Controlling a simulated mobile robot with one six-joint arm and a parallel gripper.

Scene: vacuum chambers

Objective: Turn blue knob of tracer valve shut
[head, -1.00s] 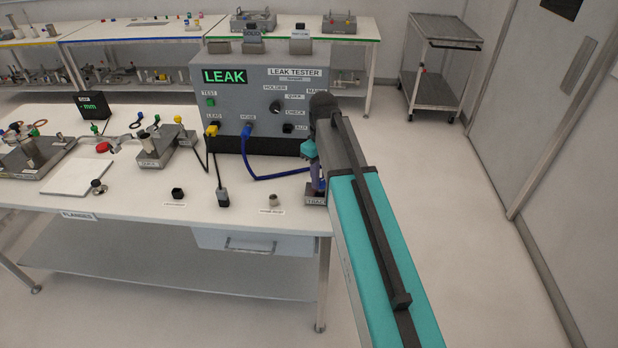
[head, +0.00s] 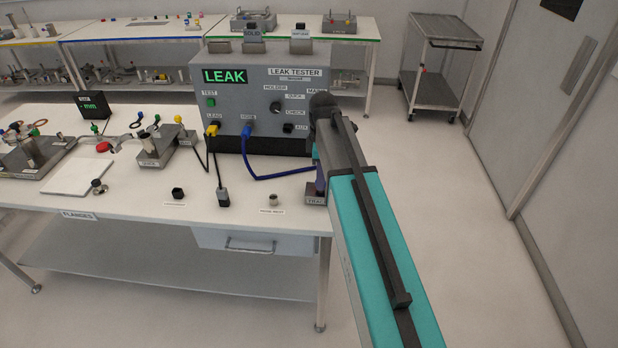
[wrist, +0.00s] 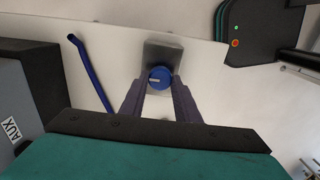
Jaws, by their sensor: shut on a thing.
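The blue knob (wrist: 160,78) of the tracer valve shows in the wrist view, round, with a pale mark on its face. It sits on a grey block (wrist: 163,50). My gripper (wrist: 161,88) comes from below in that view, with one finger on each side of the knob, shut on it. In the head view the tracer valve's base (head: 315,199), with a partly readable label, stands at the table's right front corner. My arm hides the knob there.
The leak tester (head: 255,95) stands behind the valve and its screen reads LEAK. A blue hose (head: 262,177) runs from it toward the valve. The hose also shows left of the knob in the wrist view (wrist: 88,70). A small fitting (head: 273,200) stands left of the valve.

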